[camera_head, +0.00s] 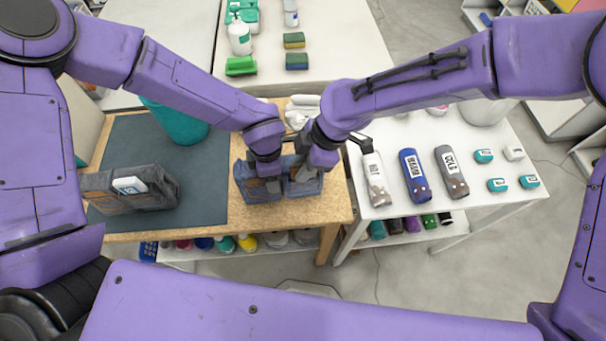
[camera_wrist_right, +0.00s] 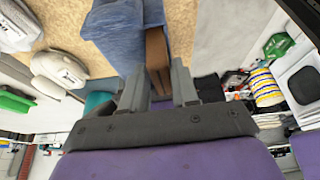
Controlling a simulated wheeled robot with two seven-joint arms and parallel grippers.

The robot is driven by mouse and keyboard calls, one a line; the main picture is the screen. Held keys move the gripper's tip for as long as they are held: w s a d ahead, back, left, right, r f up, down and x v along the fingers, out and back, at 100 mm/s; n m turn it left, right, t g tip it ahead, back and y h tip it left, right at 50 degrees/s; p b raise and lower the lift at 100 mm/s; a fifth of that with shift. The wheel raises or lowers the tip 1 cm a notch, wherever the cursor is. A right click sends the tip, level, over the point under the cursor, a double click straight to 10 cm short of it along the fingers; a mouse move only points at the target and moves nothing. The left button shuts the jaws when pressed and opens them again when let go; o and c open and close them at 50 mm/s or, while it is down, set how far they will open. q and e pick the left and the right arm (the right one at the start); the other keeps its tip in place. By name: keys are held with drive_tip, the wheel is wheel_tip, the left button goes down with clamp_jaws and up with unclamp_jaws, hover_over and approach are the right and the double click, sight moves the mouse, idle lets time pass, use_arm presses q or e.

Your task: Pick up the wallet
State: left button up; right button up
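A folded blue denim item with brown parts (camera_head: 262,190) lies at the right of the wooden table, below both my grippers. I cannot tell for sure whether it is the wallet. The right wrist view shows its blue fabric (camera_wrist_right: 120,35) and a brown strip (camera_wrist_right: 156,50). My right gripper (camera_head: 305,175) points down at its right part. In the right wrist view its fingers (camera_wrist_right: 158,85) stand apart on either side of the brown strip; whether they press on it is unclear. My left gripper (camera_head: 265,178) is close beside, over the left part, its fingertips hidden.
A grey and brown pouch (camera_head: 150,199) with a white card lies on the dark mat (camera_head: 205,190) at left. A teal container (camera_head: 178,125) stands behind. My two wrists nearly touch.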

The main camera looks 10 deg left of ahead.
use_arm(q)
drive_tip(key=shift+r, duration=0.1)
use_arm(e)
drive_tip(key=shift+s+f, duration=0.15)
drive_tip(key=shift+s, duration=0.05)
clamp_jaws()
drive_tip(key=shift+f, duration=0.1)
drive_tip(key=shift+s, duration=0.1)
wheel_tip(320, 180, up, 10)
drive_tip(key=shift+r, duration=0.15)
use_arm(q)
drive_tip(key=o, duration=1.5)
use_arm(e)
drive_tip(key=shift+w, duration=0.2)
use_arm(q)
wheel_tip(320, 180, up, 8)
drive_tip(key=shift+f, duration=0.25)
